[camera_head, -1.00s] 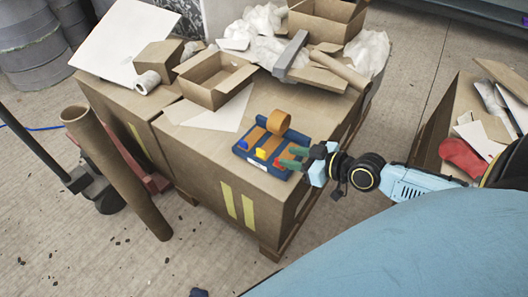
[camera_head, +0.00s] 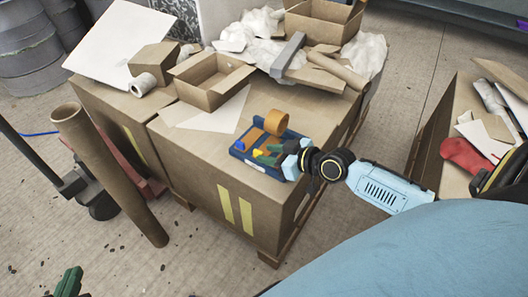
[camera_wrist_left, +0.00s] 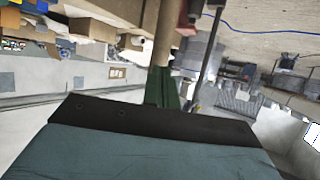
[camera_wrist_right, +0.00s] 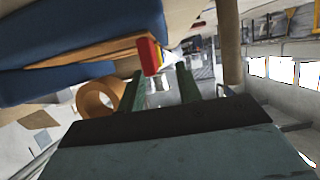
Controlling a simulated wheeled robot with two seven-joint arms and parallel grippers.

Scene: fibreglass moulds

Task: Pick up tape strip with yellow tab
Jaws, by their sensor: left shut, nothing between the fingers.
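The blue holder (camera_head: 240,153) lies near the front right edge of the cardboard box, with orange strips on it. The yellow tab (camera_head: 257,153) shows at its front side, close to my right gripper's fingertips. My right gripper (camera_head: 269,154) is open over the holder's right part. In the right wrist view, a red tab (camera_wrist_right: 149,57) stands ahead between the open green fingers (camera_wrist_right: 160,88), with the yellow tab (camera_wrist_right: 161,54) just behind it. Contact cannot be told. My left gripper (camera_head: 69,284) is shut and empty at the bottom left, away from the holder.
An orange tape roll (camera_head: 277,122) stands at the holder's back. An open carton (camera_head: 212,82) and a white sheet (camera_head: 205,118) lie behind. A tall cardboard tube (camera_head: 110,175) leans left of the boxes. A red item (camera_head: 466,160) lies on the right box.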

